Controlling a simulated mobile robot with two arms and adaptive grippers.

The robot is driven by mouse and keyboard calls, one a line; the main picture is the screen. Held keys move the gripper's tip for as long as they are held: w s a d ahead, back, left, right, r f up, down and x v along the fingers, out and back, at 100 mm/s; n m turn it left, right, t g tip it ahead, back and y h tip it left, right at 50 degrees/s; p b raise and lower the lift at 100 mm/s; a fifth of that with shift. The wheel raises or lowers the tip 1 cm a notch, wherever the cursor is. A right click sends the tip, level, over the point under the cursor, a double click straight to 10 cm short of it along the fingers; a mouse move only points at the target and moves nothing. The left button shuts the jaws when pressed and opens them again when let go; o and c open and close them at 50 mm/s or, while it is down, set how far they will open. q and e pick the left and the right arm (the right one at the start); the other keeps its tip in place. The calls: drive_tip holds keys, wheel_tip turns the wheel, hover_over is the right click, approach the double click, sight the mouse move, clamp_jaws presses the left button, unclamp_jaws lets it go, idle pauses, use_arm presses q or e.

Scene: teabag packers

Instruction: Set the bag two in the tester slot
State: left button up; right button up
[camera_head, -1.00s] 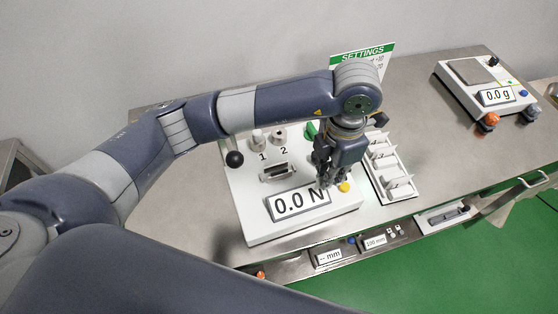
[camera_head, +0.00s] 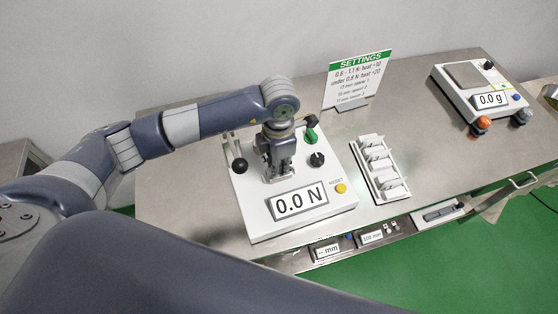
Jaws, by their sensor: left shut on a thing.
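My left gripper (camera_head: 278,172) points down over the middle of the white force tester (camera_head: 262,217), at the tester slot. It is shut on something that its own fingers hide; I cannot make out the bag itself. The slot is also hidden behind the gripper, so I cannot tell whether the held thing is inside it. The tester's display (camera_head: 298,201) reads 0.0 N. A white rack (camera_head: 390,196) right of the tester holds several white bags upright in its compartments. My right gripper is not in view.
The tester carries a black-knobbed lever (camera_head: 239,166), a green knob (camera_head: 311,135), a black dial (camera_head: 317,159) and a yellow reset button (camera_head: 341,188). A settings sign (camera_head: 357,80) stands behind the rack. A scale (camera_head: 465,75) reading 0.0 g stands far right. Bare steel table (camera_head: 425,135) lies between.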

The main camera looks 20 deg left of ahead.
use_arm(q)
drive_tip(key=shift+f, duration=0.15)
drive_tip(key=o, duration=0.6)
drive_tip(key=shift+o, duration=0.2)
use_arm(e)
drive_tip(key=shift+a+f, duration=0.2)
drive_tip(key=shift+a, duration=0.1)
use_arm(q)
drive_tip(key=shift+r, duration=0.2)
drive_tip(key=shift+w+r, duration=0.1)
drive_tip(key=shift+r, duration=0.2)
wheel_tip(320, 180, up, 12)
drive_tip(key=b, duration=0.3)
drive_tip(key=shift+f, duration=0.25)
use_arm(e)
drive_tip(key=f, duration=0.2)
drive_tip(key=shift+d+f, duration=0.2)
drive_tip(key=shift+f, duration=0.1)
